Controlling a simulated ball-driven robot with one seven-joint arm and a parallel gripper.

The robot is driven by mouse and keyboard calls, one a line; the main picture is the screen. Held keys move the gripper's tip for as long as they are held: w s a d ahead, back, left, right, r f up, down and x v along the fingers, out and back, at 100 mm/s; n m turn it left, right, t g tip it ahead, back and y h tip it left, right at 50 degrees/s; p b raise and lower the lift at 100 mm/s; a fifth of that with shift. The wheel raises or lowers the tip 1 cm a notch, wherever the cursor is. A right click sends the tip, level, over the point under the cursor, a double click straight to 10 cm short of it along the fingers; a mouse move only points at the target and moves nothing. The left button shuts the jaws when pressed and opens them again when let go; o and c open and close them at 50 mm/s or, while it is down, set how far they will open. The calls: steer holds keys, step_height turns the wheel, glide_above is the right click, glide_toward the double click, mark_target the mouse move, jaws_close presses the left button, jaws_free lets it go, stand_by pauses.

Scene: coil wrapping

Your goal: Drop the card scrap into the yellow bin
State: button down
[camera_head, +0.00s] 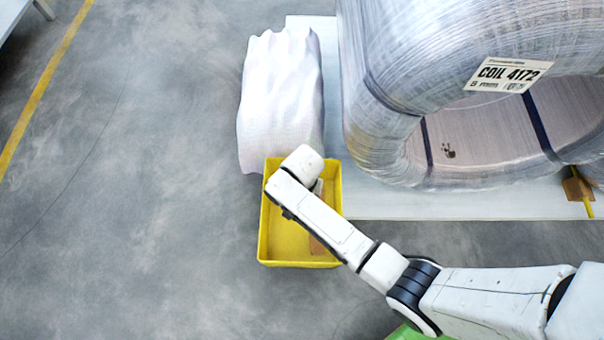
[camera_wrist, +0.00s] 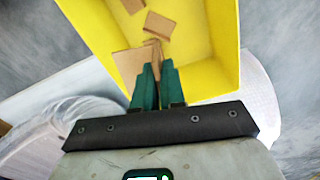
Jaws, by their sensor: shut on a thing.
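The yellow bin (camera_head: 278,240) stands on the floor left of the coil's pallet. My arm reaches over it, and its wrist hides part of the inside. In the wrist view the bin's yellow wall (camera_wrist: 205,75) surrounds the teal fingers of my gripper (camera_wrist: 157,68). The fingers are shut on a brown card scrap (camera_wrist: 154,46), whose end shows between the tips. The fingers point down into the bin. Whether the scrap touches the bin's floor I cannot tell.
Other brown card pieces (camera_wrist: 160,23) lie in the bin, with a larger piece (camera_wrist: 127,62) beside the fingers. A white wrapped bundle (camera_head: 282,95) stands just behind the bin. The wrapped coil (camera_head: 400,60) is on the right. The floor to the left is clear.

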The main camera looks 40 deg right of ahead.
steer(key=shift+f+b, duration=2.25)
steer(key=shift+f, duration=0.15)
steer(key=c, duration=1.1)
jaws_free()
step_height(320, 180, up, 11)
steer(key=p, duration=0.5)
steer(key=shift+f, duration=0.1)
